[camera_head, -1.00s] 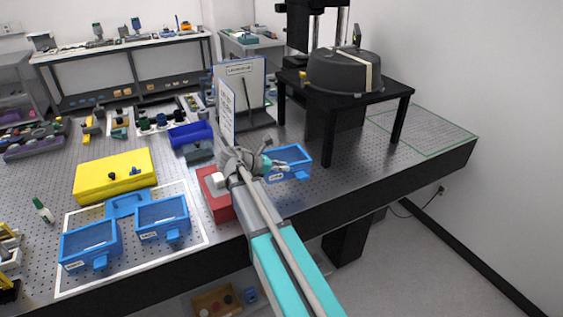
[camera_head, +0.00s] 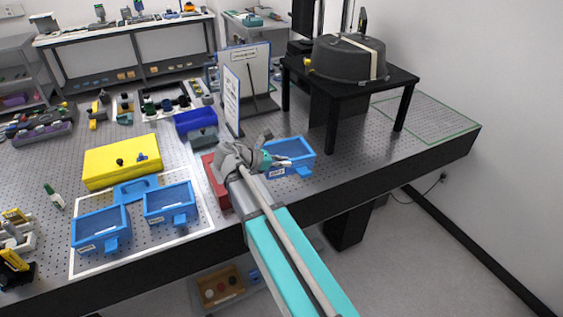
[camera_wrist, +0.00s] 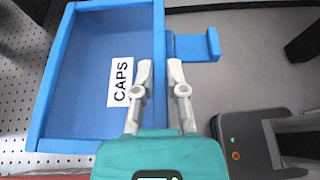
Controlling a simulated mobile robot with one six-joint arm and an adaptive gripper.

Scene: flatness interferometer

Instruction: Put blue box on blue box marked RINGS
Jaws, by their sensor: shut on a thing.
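My gripper (camera_head: 268,160) is shut on the wall of a blue open box (camera_head: 304,148), at the right of the perforated table, in front of the black stand. In the wrist view the fingers (camera_wrist: 160,68) straddle the right wall of this box (camera_wrist: 55,75). Its label reads CAPS, and its inside looks empty. I cannot tell whether it is clear of the table. Two similar blue boxes, a left one (camera_head: 101,226) and a right one (camera_head: 168,199), stand inside a white outline at the left. Their labels are too small to read, so I cannot tell which is marked RINGS.
A blue piece (camera_head: 136,188) lies behind those two boxes. A red box (camera_head: 216,182) is beside my gripper. A yellow box (camera_head: 122,162), a dark blue bin (camera_head: 195,124) and upright sign panels (camera_head: 246,72) stand behind. The black stand (camera_head: 400,82) is close on the right.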

